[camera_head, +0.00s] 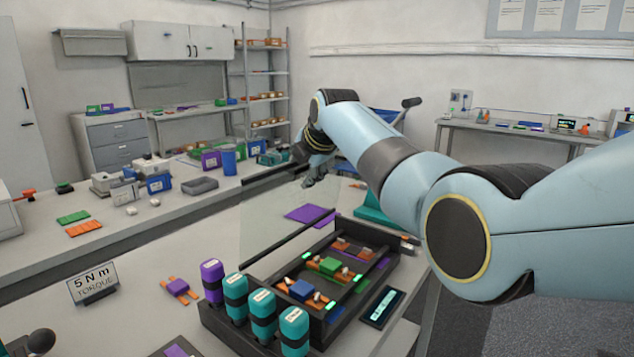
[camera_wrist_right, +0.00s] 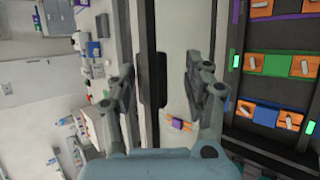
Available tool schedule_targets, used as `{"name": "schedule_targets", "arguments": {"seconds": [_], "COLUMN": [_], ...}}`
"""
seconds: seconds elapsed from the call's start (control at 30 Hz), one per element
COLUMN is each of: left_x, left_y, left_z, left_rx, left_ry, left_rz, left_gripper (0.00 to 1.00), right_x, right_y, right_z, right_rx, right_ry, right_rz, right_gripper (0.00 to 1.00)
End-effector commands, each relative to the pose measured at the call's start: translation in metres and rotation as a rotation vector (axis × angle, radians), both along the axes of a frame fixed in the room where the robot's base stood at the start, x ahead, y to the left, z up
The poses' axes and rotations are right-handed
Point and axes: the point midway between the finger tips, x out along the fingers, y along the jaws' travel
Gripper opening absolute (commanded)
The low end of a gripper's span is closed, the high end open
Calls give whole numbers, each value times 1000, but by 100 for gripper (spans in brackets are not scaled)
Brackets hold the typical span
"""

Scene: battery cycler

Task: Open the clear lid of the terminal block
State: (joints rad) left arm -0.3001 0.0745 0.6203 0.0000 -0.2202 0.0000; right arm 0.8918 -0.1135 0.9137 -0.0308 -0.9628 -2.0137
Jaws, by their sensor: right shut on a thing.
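The terminal block (camera_head: 392,268) is a black tray with orange, green and blue pieces and lit green marks; it also shows in the right wrist view (camera_wrist_right: 239,60). Its clear lid (camera_head: 262,218) stands raised and tilted, a see-through panel with dark edge bars, left of and above the block. My right gripper (camera_head: 312,180) is at the lid's upper edge, partly hidden by its own arm.
Purple and teal capped blocks (camera_head: 263,312) stand along the block's front left. A "5 N m TORQUE" sign (camera_head: 92,282) and a purple-orange piece (camera_head: 178,288) are to the left. A small display (camera_head: 383,307) lies at the right.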

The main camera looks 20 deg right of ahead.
Motion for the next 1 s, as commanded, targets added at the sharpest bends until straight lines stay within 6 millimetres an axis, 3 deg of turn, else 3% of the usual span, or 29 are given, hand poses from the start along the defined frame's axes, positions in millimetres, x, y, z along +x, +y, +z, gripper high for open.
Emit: {"name": "schedule_targets", "arguments": {"seconds": [0.3, 0.9, 0.93, 1.0], "left_x": [-1, 0, -1, -2], "left_y": [1, 4, 4, 4], "left_z": [-22, -25, -25, -25], "left_rx": [1, 5, 5, 5], "left_ry": [1, 1, 1, 3], "left_rz": [-1, -1, -1, -1], "left_gripper": [40, 40, 40, 40], "right_x": [17, 20, 20, 20], "right_y": [18, 23, 23, 23], "right_z": [-7, -10, -10, -10], "right_rx": [8, 9, 9, 8], "right_ry": [11, 20, 20, 21], "right_rz": [0, 1, 1, 2], "right_gripper": [0, 0, 42, 52]}}
